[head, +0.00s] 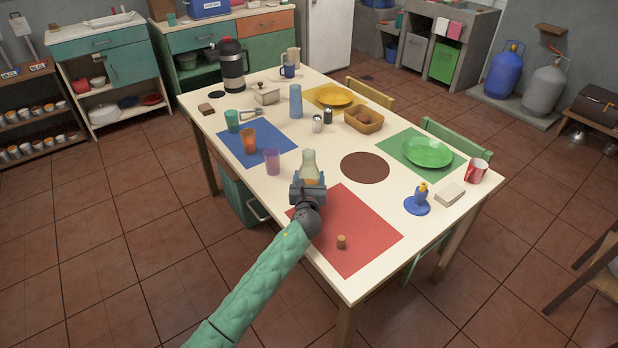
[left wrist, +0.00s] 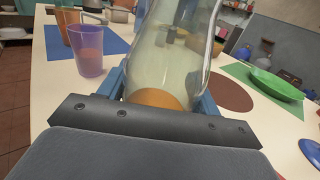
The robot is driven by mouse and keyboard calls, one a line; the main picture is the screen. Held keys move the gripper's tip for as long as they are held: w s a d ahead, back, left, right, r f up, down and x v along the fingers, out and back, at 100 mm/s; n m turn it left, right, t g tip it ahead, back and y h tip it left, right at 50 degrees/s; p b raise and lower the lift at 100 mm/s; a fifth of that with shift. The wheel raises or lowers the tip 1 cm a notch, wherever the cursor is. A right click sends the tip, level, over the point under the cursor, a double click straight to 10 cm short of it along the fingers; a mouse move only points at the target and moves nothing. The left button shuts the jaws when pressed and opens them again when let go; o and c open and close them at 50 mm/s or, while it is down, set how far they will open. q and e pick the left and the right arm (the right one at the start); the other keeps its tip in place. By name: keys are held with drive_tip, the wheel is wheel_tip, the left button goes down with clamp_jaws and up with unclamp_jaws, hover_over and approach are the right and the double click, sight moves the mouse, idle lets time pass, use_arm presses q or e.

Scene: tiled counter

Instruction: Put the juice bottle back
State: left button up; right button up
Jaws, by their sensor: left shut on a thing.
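The juice bottle (head: 309,163) is clear glass with pale contents and looks upright near the table's front edge, behind the red mat (head: 350,238). My left gripper (head: 308,185) is shut on its lower part and hides its base. I cannot tell whether the bottle touches the table. It fills the middle of the left wrist view (left wrist: 175,50), with an orange patch low in it, between the jaws (left wrist: 165,103). A small brown cork-like piece (head: 341,242) stands on the red mat. My right gripper is not in view.
A purple cup (head: 272,162) stands just left of the bottle, with an orange cup (head: 249,141) beyond. A bare brown round mat (head: 365,168) lies to the right. A tall blue cylinder (head: 295,101), shakers (head: 328,116) and a basket (head: 364,120) stand behind. A blue candle holder (head: 417,202) stands right.

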use_arm(q)
drive_tip(key=o, duration=1.4)
drive_tip(key=shift+c, duration=0.2)
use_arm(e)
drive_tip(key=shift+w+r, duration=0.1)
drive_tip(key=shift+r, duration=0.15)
use_arm(q)
drive_tip(key=shift+r, duration=0.1)
